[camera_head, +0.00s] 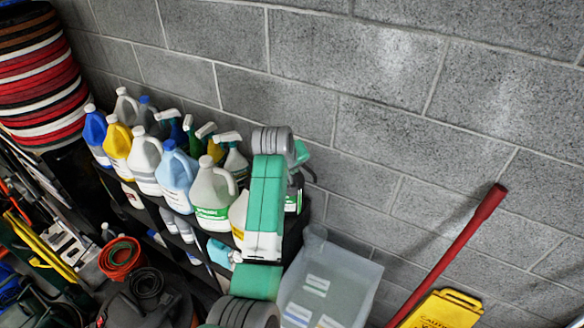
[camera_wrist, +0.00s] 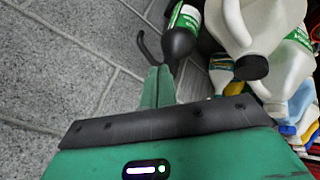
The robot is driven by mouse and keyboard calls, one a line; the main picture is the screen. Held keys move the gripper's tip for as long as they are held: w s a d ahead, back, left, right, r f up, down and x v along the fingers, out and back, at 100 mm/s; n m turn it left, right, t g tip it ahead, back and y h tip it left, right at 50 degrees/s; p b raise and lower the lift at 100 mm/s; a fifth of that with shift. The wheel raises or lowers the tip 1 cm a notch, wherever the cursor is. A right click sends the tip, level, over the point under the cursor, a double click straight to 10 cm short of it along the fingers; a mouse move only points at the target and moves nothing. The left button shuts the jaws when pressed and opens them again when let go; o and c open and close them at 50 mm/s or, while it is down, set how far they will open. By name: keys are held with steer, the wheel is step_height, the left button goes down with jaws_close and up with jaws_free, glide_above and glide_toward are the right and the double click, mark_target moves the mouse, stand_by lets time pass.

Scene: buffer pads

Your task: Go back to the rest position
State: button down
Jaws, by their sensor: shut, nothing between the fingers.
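My gripper (camera_wrist: 160,72) shows in the wrist view as two green fingers closed together, with nothing between them. Beyond the tips are a dark-capped bottle with a green label (camera_wrist: 186,18) and a white jug with a black cap (camera_wrist: 262,22). I cannot tell whether the fingers touch the bottle. In the head view my green arm rises in front of the right end of the bottle shelf and mostly hides my gripper. A tall stack of round buffer pads (camera_head: 42,85), red, black and white, stands at the far left.
Several jugs and spray bottles (camera_head: 172,175) crowd the shelf along the grey block wall (camera_head: 400,120). A translucent bin (camera_head: 345,285), a red pole (camera_head: 450,255) and a yellow caution sign (camera_head: 445,310) are at right. The wall area above the bin is clear.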

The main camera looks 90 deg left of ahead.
steer(key=shift+d+r, duration=0.35)
steer(key=shift+r, duration=0.2)
steer(key=w+d+r+m+t+y, duration=0.1)
steer(key=w+d+r+m+t, duration=0.2)
steer(key=w+r, duration=0.4)
steer(key=w+d+r+m+t+y, duration=0.1)
steer(key=w+d+r+m+y, duration=0.1)
steer(key=w+d+r, duration=0.5)
steer(key=w+d+r+m+t+y, duration=0.1)
steer(key=w+d+r+m+t, duration=0.15)
steer(key=w, duration=0.75)
steer(key=w+d+r+m+t, duration=0.3)
steer(key=w+d+r, duration=0.25)
steer(key=d, duration=0.35)
steer(key=w+d+r+m+t, duration=0.3)
steer(key=w+d+r, duration=0.25)
steer(key=d, duration=0.35)
steer(key=s+d+r+m+t+h, duration=0.2)
steer(key=d+r, duration=0.3)
steer(key=d, duration=0.6)
steer(key=s+d+r+m+t+h, duration=0.3)
steer(key=d+r+m+t+h, duration=0.1)
steer(key=d, duration=0.7)
steer(key=s+d+r+m+t+h+p, duration=0.1)
steer(key=s+d+r+m+t+h, duration=0.1)
steer(key=d+r+m+t+h, duration=0.2)
steer(key=d+r, duration=0.3)
steer(key=d, duration=0.5)
steer(key=shift+s, duration=0.3)
